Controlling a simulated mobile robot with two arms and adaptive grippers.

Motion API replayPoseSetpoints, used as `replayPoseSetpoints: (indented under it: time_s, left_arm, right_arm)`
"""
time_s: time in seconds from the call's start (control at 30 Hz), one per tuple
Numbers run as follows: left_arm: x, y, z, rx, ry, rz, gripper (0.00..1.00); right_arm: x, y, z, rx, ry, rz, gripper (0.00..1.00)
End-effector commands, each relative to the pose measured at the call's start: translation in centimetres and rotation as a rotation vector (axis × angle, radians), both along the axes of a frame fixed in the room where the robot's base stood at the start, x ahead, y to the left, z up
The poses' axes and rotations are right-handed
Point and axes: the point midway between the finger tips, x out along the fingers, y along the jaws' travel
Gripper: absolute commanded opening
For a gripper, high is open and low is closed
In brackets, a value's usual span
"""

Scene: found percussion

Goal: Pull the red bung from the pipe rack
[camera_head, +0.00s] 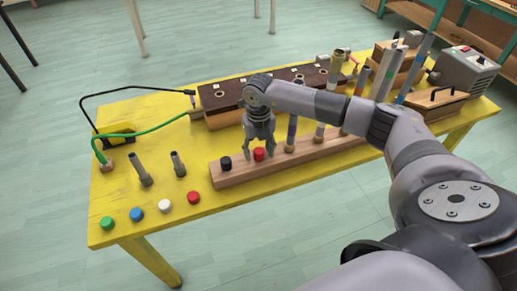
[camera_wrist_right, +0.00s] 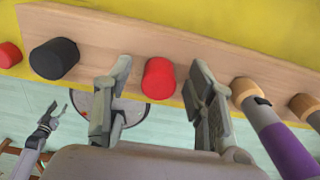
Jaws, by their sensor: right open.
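The pipe rack (camera_head: 235,175) is a long wooden bar on the yellow table, with a black bung (camera_head: 225,163) near its left end. The red bung (camera_head: 259,154) sits upright in the rack, right of the black one. My right gripper (camera_head: 257,150) points down over it. In the right wrist view the red bung (camera_wrist_right: 158,79) shows between the two open fingers, with a gap on each side. In that view what looks like my left gripper (camera_wrist_right: 52,112) shows small over the floor; its opening is unclear.
Pipes (camera_head: 291,133) stand in the rack right of the red bung. Green, blue, white and red caps (camera_head: 193,197) lie along the table's front left. Two short grey tubes (camera_head: 143,170) stand behind them. A dark-topped wooden box (camera_head: 225,95) lies behind the rack.

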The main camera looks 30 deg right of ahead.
Motion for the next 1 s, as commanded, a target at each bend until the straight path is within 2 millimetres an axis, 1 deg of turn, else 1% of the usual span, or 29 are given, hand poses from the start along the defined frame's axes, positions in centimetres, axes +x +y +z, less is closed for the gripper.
replayPoseSetpoints:
  time_s: [0.13,0.37,1.0]
  left_arm:
    - [0.02,0.01,0.06,0.0,0.0,0.001,0.43]
    - [0.03,0.01,0.05,0.0,0.0,0.001,0.43]
    - [0.05,0.01,0.06,0.0,-0.001,0.0,0.43]
  right_arm:
    - [0.02,0.03,-0.47,0.0,-0.001,0.001,0.51]
    - [0.0,0.02,-0.5,0.0,-0.001,0.001,0.5]
    - [0.02,0.03,-0.46,0.0,-0.001,0.001,0.07]
